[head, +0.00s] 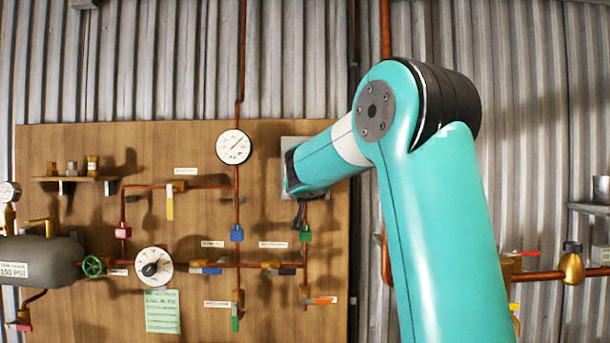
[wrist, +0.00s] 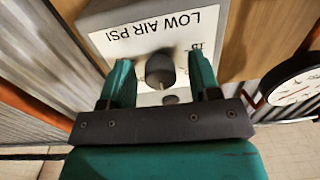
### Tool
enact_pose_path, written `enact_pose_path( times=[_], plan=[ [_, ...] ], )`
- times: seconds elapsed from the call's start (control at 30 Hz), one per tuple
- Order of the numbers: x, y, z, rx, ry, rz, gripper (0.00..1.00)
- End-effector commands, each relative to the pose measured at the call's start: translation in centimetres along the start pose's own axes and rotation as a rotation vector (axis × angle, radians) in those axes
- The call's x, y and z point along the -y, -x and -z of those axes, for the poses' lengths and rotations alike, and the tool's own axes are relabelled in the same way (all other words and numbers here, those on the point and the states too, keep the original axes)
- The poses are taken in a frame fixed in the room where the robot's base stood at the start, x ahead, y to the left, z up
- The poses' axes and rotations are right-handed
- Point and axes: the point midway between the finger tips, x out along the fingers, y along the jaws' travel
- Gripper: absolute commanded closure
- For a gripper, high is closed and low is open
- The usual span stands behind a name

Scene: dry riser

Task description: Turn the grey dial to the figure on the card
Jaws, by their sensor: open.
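The grey dial (wrist: 160,66) is a round knob on a pale box (wrist: 110,42) marked LOW AIR PSI, upside down in the wrist view. My gripper (wrist: 161,82) is open, with one teal finger on each side of the dial. I cannot tell whether either finger touches it. The figures around the dial are mostly hidden or blurred. In the head view my gripper (head: 301,214) is at the box (head: 287,160), and my arm hides the dial. A green card (head: 162,311) hangs low on the board; its writing is too small to read surely.
The wooden board (head: 60,225) carries copper pipes, several coloured valves and a white gauge (head: 234,147) left of the box. That gauge also shows at right in the wrist view (wrist: 290,88). A white-faced dial (head: 153,267) with a black knob sits above the card.

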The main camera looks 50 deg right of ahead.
Motion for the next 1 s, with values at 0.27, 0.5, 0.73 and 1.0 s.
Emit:
enact_pose_path(
  times=[0.27,0.5,0.73,1.0],
  plan=[
    [-0.01,-0.31,-0.07,0.000,0.000,0.000,0.43],
    [0.01,-0.29,-0.07,0.001,0.000,0.000,0.87],
    [0.01,-0.27,-0.09,0.001,0.007,0.000,0.92],
    [-0.01,-0.27,-0.23,0.005,0.099,0.001,0.92]
  ],
)
